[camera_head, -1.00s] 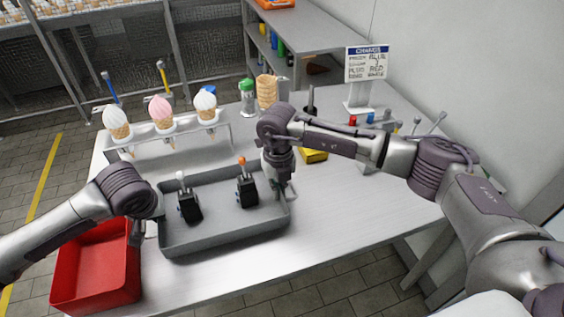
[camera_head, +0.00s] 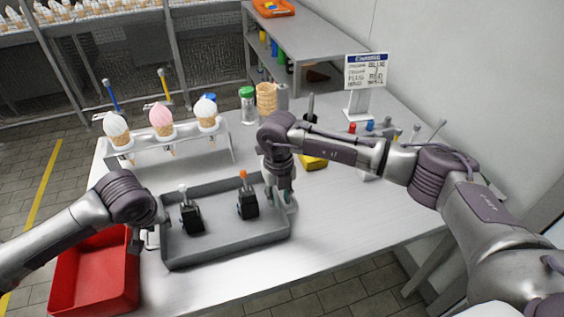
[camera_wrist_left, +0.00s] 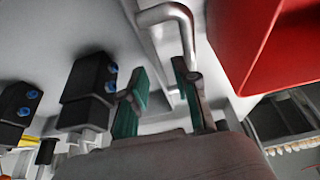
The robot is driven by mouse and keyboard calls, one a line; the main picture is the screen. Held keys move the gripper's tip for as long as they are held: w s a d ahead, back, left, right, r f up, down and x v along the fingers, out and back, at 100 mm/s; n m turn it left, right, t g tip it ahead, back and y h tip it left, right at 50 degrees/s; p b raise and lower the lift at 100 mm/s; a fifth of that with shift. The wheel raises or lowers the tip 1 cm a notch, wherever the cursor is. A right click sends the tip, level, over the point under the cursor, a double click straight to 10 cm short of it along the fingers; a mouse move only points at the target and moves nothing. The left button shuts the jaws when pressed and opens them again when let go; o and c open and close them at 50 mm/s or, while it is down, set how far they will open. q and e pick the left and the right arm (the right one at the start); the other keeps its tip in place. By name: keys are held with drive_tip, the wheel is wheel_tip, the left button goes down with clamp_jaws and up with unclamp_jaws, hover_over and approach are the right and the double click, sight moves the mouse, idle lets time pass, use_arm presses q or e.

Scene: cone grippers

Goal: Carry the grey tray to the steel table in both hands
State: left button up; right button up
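The grey tray (camera_head: 225,248) lies on the near worktop, holding two black upright devices, one with a white tip (camera_head: 191,216) and one with an orange tip (camera_head: 247,203). In the left wrist view a bent metal handle (camera_wrist_left: 183,25) shows at the tray's end. My left gripper (camera_head: 138,240) is at the tray's left end. Its green-padded fingers (camera_wrist_left: 160,98) are apart, close to the handle; I cannot tell whether they touch it. My right gripper (camera_head: 281,194) points down at the tray's right end, its fingers too small to read. A grey metal table (camera_head: 320,32) stands at the back.
A red bin (camera_head: 95,285) sits directly left of the tray, close to my left gripper. A rack with several ice-cream cones (camera_head: 185,148) stands behind the tray. A yellow block (camera_head: 313,162) and a sign (camera_head: 366,72) are to the right. The worktop's (camera_head: 350,225) front right is clear.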

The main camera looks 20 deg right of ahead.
wheel_tip(320, 180, up, 22)
drive_tip(key=p, duration=1)
